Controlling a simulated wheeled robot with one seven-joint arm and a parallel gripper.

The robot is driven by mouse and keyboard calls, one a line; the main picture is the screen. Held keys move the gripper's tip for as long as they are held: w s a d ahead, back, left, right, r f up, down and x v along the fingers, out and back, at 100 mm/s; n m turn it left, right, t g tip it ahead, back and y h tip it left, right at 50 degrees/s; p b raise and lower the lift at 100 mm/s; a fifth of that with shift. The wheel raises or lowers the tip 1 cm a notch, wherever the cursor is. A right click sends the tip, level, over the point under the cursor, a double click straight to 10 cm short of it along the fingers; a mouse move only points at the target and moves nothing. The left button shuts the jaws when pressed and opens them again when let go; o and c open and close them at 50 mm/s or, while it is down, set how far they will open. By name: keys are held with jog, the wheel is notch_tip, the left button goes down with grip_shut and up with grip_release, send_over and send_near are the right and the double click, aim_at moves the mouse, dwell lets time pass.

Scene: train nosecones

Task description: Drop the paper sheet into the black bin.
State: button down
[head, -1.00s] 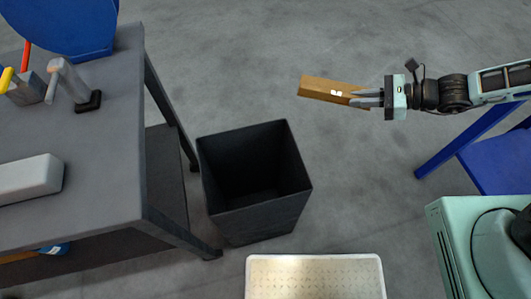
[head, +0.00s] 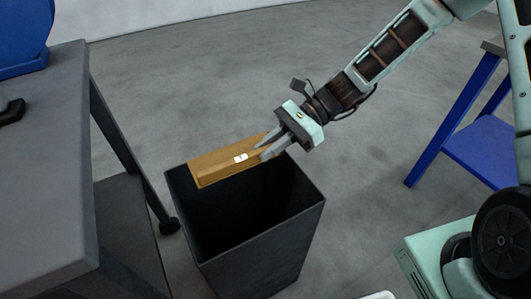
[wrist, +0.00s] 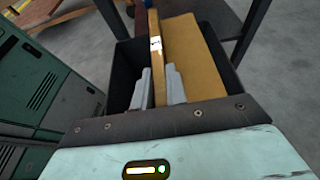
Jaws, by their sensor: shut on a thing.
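The paper sheet (head: 218,165) shows as a long brown-tan piece with a small white mark. My gripper (head: 268,150) is shut on its right end in the head view. The sheet extends left from the fingers over the back part of the black bin's opening. The bin (head: 262,258) stands upright on the floor. In the wrist view the sheet (wrist: 195,60) stands edge-on between the fingers of my gripper (wrist: 156,88), its broad tan face on the right. The bin (wrist: 122,70) shows behind it. The exact height of the sheet above the rim is hard to tell.
A dark grey table (head: 55,170) stands close to the bin's left, with its leg and caster nearby. A blue stand (head: 478,145) is at the right. Open grey floor (head: 370,210) lies between the bin and the stand.

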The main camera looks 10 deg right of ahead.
jog(key=shift+f+b, duration=2.95)
jog(key=shift+b, duration=0.5)
jog(key=c, duration=1.3)
grip_release()
jog(key=p+v, duration=0.5)
jog(key=v, duration=1.2)
jog(key=shift+d+r, duration=0.2)
jog(key=shift+d, duration=0.05)
